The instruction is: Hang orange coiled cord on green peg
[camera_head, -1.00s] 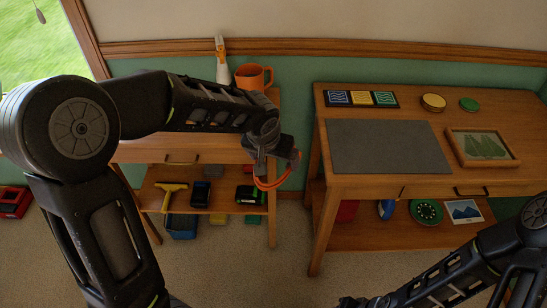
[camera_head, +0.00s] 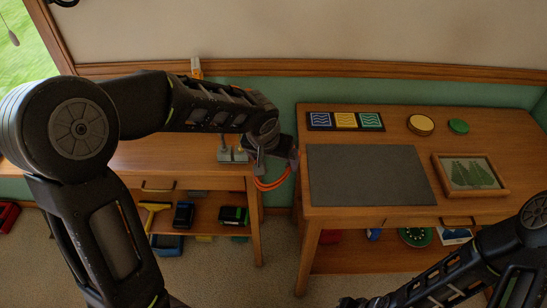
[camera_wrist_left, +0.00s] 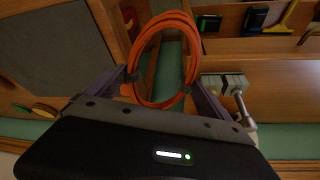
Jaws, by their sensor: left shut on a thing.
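My left gripper (camera_head: 273,166) is shut on the orange coiled cord (camera_head: 270,185), in the gap between the two tables. In the left wrist view the coil (camera_wrist_left: 137,55) is a round bundle of several loops, held between the two fingertips (camera_wrist_left: 160,86) and extending beyond them. I cannot make out a green peg in either view. My right arm's end (camera_head: 362,302) is at the bottom edge of the head view, and its jaws cannot be read.
A right table bears a grey mat (camera_head: 370,175), a patterned tile strip (camera_head: 345,121), round tins (camera_head: 421,125) and a framed tree picture (camera_head: 470,175). The left table bears a grey metal clamp-like object (camera_head: 232,155). Its shelf holds tools. A black hook-like fitting (camera_head: 65,2) is at top left.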

